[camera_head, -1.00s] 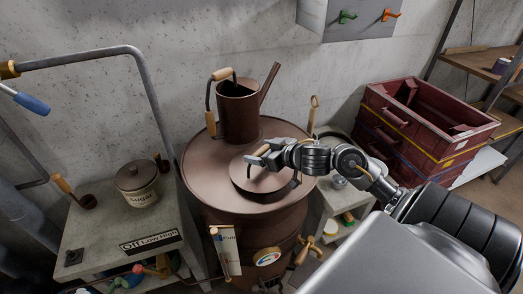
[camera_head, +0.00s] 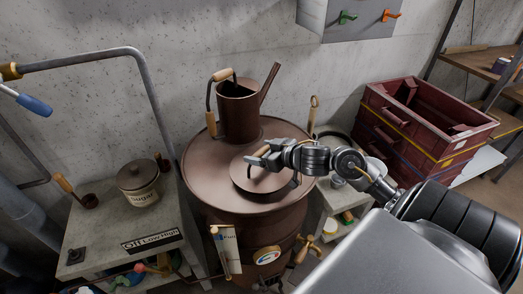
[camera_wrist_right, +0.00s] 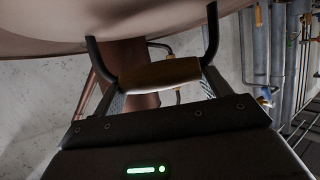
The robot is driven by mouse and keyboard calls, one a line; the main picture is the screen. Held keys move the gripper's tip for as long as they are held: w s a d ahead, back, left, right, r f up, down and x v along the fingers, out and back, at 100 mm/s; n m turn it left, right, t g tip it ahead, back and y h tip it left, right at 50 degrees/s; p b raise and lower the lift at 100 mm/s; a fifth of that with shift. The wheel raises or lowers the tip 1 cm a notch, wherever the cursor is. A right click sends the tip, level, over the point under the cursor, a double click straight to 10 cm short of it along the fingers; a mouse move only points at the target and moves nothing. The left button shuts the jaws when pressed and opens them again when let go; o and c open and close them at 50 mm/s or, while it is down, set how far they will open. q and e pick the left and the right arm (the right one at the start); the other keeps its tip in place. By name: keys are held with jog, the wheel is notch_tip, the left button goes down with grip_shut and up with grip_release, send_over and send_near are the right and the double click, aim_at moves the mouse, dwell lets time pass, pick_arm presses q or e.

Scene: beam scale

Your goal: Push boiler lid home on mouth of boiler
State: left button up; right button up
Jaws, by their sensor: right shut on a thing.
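The boiler (camera_head: 206,172) is a large brown drum with a wide round top. The boiler lid (camera_head: 262,181) is a brown disc over the front middle of that top, with a wooden-gripped handle. My right gripper (camera_head: 263,158) is shut on this handle from above. In the right wrist view the wooden handle (camera_wrist_right: 160,73) lies between my fingers, on dark bent rods under the lid's pale brown face (camera_wrist_right: 150,18). The mouth is hidden under the lid; I cannot tell whether the lid is fully seated. My left gripper is not in view.
A brown watering can (camera_head: 238,112) stands on the boiler top behind the lid. A sugar pot (camera_head: 138,188) and a ladle (camera_head: 88,200) are on the grey table (camera_head: 105,235) at left. Red crates (camera_head: 425,125) are stacked at right. A tap (camera_head: 303,250) sticks out of the boiler's front.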

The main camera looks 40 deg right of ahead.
jog(key=shift+r+p, duration=0.1)
jog(key=shift+p, duration=0.25)
dwell(0.6)
jog(key=shift+f+b, duration=0.7)
jog(key=shift+f, duration=0.45)
jog(key=o, duration=1.6)
jog(key=shift+o, duration=0.4)
jog(key=shift+f, duration=0.1)
jog(key=b+v, duration=0.1)
jog(key=v, duration=0.8)
jog(key=shift+v, duration=0.95)
